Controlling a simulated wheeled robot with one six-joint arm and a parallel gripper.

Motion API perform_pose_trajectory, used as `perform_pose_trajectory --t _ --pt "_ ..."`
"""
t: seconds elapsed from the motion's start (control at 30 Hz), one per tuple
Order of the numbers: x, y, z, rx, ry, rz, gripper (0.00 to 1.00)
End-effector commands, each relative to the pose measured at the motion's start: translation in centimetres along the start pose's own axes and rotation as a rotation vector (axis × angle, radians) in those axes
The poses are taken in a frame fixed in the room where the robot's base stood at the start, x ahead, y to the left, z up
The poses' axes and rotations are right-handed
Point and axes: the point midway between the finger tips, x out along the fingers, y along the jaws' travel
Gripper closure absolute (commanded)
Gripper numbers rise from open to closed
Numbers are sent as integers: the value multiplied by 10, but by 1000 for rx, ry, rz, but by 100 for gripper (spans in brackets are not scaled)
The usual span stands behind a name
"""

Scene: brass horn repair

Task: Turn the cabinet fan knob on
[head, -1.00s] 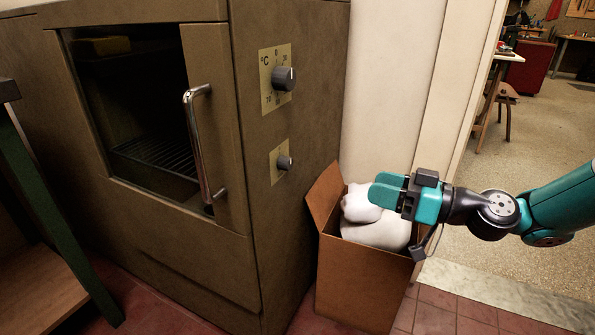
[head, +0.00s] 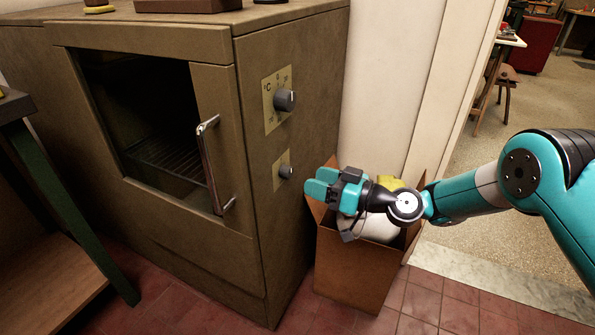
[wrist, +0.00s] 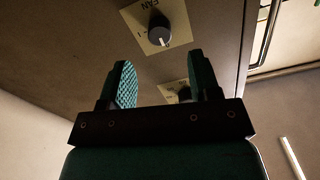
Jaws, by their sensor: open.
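The fan knob (head: 286,171) is small, grey and round on a pale plate, low on the cabinet's (head: 262,215) right side face. The wrist view shows this knob (wrist: 159,33) beyond my fingertips, with "FAN" on its plate (wrist: 131,14). Its light mark points toward the bottom of that view, away from the "I" mark at left. My gripper (head: 314,189) is open and empty, right of the knob and slightly lower in the head view, apart from it. The wrist view shows the two spread fingers (wrist: 160,77) with nothing between them.
A larger temperature knob (head: 285,100) sits above the fan knob; the wrist view shows part of its plate (wrist: 170,90). The cabinet door has a metal handle (head: 208,165). A cardboard box (head: 350,265) with white contents stands below my gripper. A green-legged table (head: 75,210) is at left.

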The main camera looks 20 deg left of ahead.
Motion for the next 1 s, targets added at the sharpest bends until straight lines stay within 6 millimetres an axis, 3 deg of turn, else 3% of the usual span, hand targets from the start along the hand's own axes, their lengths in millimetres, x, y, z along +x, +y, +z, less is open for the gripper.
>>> perform_pose_trajectory --t 0.1,0.3,0.67,0.7,0.9,1.0 --pt "25 -1 2 -2 0 -3 43" --pt "49 0 1 0 -1 -1 43" --pt "55 0 0 1 -1 1 43" --pt "55 0 0 1 -1 1 45" --pt "55 0 0 1 -1 1 91" --pt "55 0 0 1 -1 1 92"
